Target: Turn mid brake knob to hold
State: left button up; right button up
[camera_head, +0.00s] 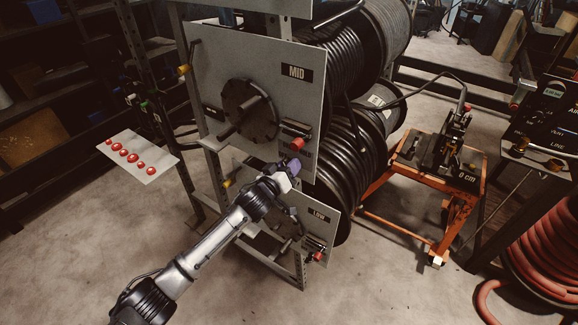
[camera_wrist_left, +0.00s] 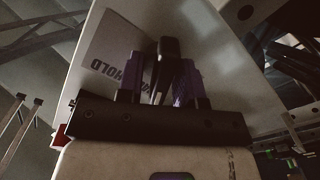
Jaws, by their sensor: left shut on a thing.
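The MID panel (camera_head: 270,75) is a grey plate with a black MID label and a round dark hub. At its lower right is a small red part (camera_head: 297,143) of the brake fitting. My left gripper (camera_head: 292,167) is just below that red part, at the panel's lower right corner. In the left wrist view its purple fingers (camera_wrist_left: 165,80) are shut on the dark brake knob (camera_wrist_left: 168,50), one on each side. A HOLD label (camera_wrist_left: 112,68), upside down, lies left of the knob. The knob's exact turn angle is hard to tell.
The LOW panel (camera_head: 320,215) with its own red-ended fitting (camera_head: 317,256) is below. Black hose reels (camera_head: 345,150) stand behind the panels. An orange cart (camera_head: 400,215) is to the right. A pale board with red buttons (camera_head: 140,160) is left. The floor in front is clear.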

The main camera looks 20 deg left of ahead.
pick_arm(q)
jog(key=shift+d+r+m+p, duration=0.1)
jog(key=shift+r+m+p, duration=0.1)
jog(key=shift+m+p, duration=0.9)
jog(key=m+p, duration=0.1)
jog(key=m, duration=0.1)
jog(key=shift+m, duration=0.4)
jog(key=m+p, duration=0.2)
jog(key=m, duration=0.2)
jog(key=shift+d+f+m, duration=0.1)
jog(key=shift+d+m, duration=0.05)
jog(key=shift+m, duration=0.25)
jog(key=shift+m+p, duration=0.35)
jog(key=shift+m, duration=0.45)
jog(key=shift+f+m, duration=0.1)
jog(key=shift+m, duration=0.2)
jog(key=o, duration=0.6)
jog(key=shift+s, duration=0.1)
